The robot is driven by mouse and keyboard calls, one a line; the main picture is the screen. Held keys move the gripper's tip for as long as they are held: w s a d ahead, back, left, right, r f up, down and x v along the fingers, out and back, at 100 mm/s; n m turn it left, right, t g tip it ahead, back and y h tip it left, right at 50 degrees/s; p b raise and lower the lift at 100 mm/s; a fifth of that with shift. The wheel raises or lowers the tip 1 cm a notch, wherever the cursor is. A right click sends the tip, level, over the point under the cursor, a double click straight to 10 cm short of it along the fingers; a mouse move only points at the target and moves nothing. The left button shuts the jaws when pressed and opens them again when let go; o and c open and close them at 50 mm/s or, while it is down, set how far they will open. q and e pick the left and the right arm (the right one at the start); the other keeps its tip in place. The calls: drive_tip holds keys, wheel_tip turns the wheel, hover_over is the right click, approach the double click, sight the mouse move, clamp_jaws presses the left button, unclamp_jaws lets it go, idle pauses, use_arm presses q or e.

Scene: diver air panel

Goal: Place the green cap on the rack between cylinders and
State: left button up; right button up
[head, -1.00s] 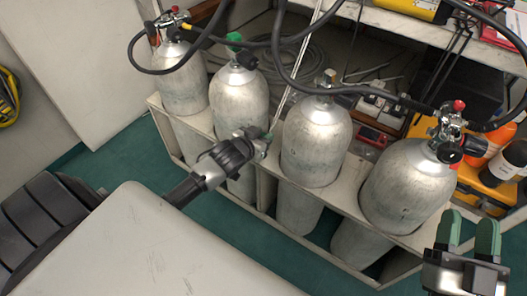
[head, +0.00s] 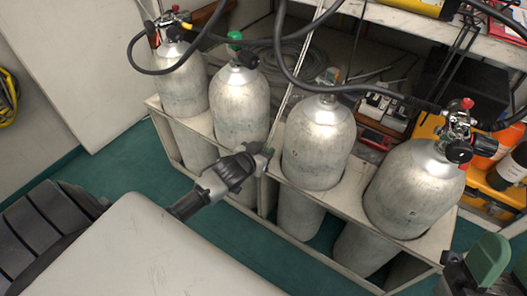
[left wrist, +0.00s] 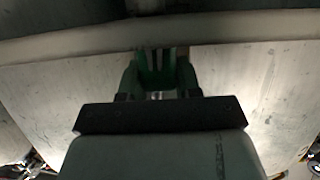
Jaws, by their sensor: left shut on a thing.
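My left gripper (head: 264,154) is shut at the rack's top board, in the gap between the second and third cylinders from the left. In the left wrist view its green fingers (left wrist: 158,75) close on a small dark green thing, probably the green cap (left wrist: 155,62); its outline is hard to tell from the fingers. The rack (head: 268,196) holds the second cylinder (head: 240,105), with a green knob on its valve, and the third cylinder (head: 318,140), both upright. My right gripper (head: 504,264) is at the lower right edge, partly cut off, its green fingers apart and empty.
A first cylinder (head: 180,85) with a hose stands at the left end, and a fourth cylinder (head: 415,190) with a red-knobbed regulator at the right. Black hoses cross above. A bench (head: 410,25) and orange bottles lie behind. The green floor in front is clear.

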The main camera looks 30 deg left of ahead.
use_arm(q)
drive_tip(key=shift+f, duration=0.15)
drive_tip(key=o, duration=0.9)
